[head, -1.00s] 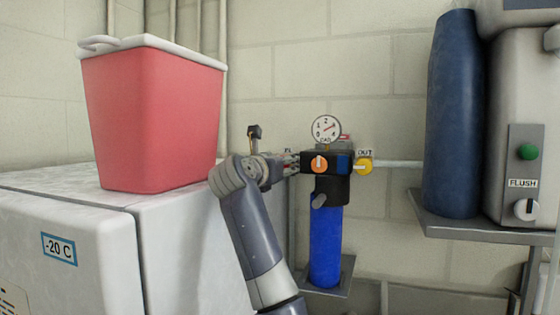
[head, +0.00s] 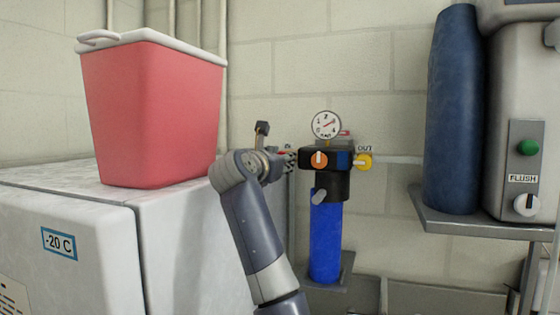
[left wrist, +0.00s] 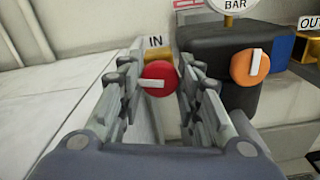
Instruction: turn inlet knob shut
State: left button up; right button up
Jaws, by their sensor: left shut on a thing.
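The inlet knob (left wrist: 158,76) is red with a white bar and sits below the IN label (left wrist: 155,41) in the left wrist view. Its bar lies nearly level. My left gripper (left wrist: 161,88) has a finger on each side of the knob and is shut on it. In the head view my left gripper (head: 289,161) is at the left side of the filter unit's black head (head: 330,156), and only a bit of red shows there. My right gripper is in neither view.
A blue filter bowl (head: 325,244) hangs below. A red cooler (head: 150,115) stands on the white freezer (head: 90,240) at left. A blue cylinder (head: 455,110) stands at right.

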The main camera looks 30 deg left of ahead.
pick_arm(q)
jog(key=shift+d+f+m+b, duration=0.1)
jog(key=shift+m+b, duration=0.9)
jog(key=shift+m, duration=2.85)
jog(key=shift+d+f+m+b, duration=0.1)
jog(key=shift+m+b, duration=0.85)
jog(key=shift+m, duration=2.9)
jog(key=shift+w, duration=0.1)
jog(key=o, duration=1)
jog(key=shift+o, duration=0.2)
jog(key=v, duration=1.2)
